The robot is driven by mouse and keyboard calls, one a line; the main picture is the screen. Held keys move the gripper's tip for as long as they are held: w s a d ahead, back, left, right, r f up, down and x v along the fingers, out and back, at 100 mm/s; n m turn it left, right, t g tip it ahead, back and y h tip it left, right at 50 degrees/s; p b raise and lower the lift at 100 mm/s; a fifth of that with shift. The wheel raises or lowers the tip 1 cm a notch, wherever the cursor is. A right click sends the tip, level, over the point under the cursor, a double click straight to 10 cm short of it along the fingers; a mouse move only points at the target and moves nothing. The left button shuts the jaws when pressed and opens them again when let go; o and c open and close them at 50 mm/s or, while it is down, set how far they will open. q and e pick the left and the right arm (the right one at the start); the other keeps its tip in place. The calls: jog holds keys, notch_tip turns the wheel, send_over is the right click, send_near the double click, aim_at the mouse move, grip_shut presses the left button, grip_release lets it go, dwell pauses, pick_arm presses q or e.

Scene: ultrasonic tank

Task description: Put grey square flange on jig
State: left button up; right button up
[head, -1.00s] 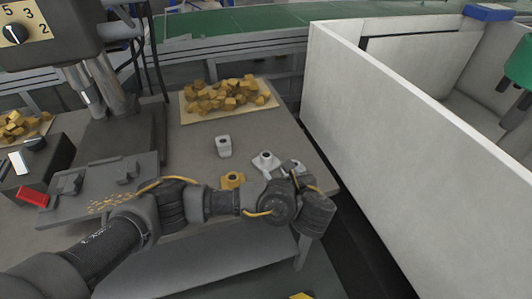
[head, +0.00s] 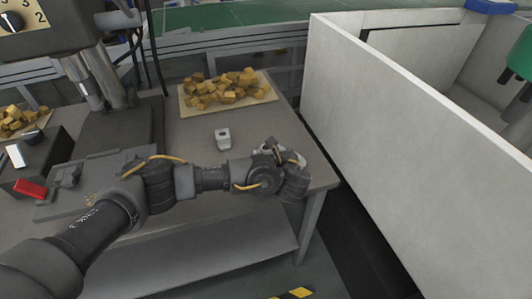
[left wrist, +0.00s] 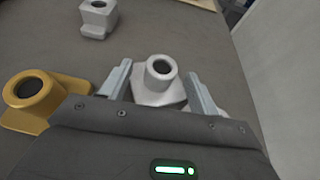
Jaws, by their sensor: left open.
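A light grey flange (left wrist: 160,97) with a round, bored boss and a flat angular base lies on the table in the left wrist view. My left gripper (left wrist: 158,82) is open, with one finger on either side of it; I cannot tell whether they touch it. In the head view my left gripper (head: 285,150) is over the table's right part, and my arm hides most of that flange. A dark grey plate with raised fixtures (head: 68,178), apparently the jig, lies at the table's left, partly behind my arm. My right gripper is not in view.
A yellow flange (left wrist: 40,96) lies just left of the gripper. A grey block with a hole (head: 223,138) stands farther back. A tray (head: 187,110) holds several brass-coloured cubes. A machine column (head: 105,80) rises behind the plate. A white wall (head: 400,120) stands right of the table.

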pick_arm(q)
jog(key=shift+w+a+f, duration=0.1)
jog(key=shift+w+f, duration=0.15)
jog(key=shift+w, duration=0.3)
jog(key=c, duration=1.3)
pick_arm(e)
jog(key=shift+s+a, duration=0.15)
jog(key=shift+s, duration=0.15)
pick_arm(q)
jog(key=shift+r, duration=0.1)
